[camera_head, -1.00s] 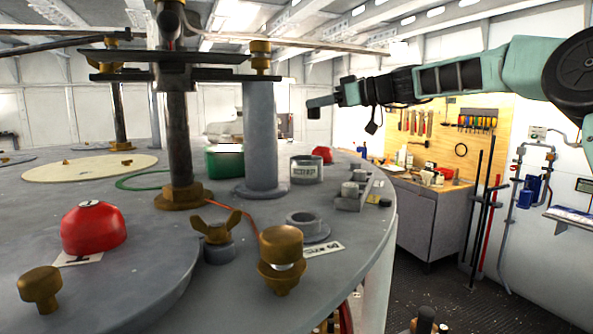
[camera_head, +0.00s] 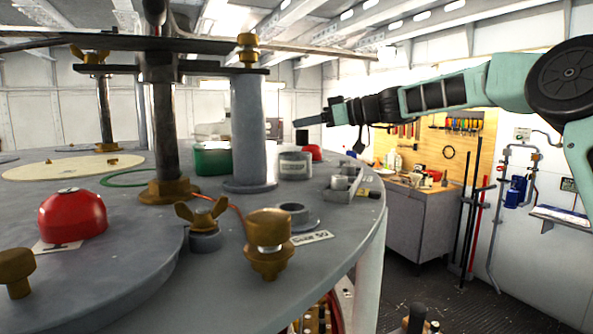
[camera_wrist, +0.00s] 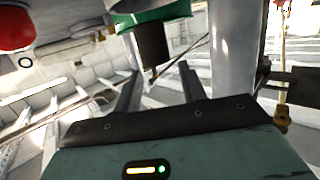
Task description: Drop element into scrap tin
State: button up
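My gripper (camera_head: 301,123) is in the air above the deck's far right part, pointing left. The element (camera_head: 301,136) also hangs under the fingertips in the head view, partly hard to tell from the background. A grey tin (camera_head: 296,166) with a pale label stands on the deck just below; I cannot read the label for certain. A green container (camera_head: 212,160) stands left of it, behind the post.
A thick grey post (camera_head: 248,130) rises close left of the grey tin. A red dome (camera_head: 313,152) sits behind the tin, and a small metal fixture (camera_head: 343,190) is to its right. Wing nuts, brass knobs and another red dome (camera_head: 72,215) occupy the front deck.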

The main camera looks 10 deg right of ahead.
jog(key=shift+o, duration=0.6)
jog(key=b+v, duration=0.8)
jog(key=v, duration=0.9)
jog(key=shift+d, duration=0.2)
jog(key=shift+s, duration=0.1)
jog(key=shift+d, duration=0.1)
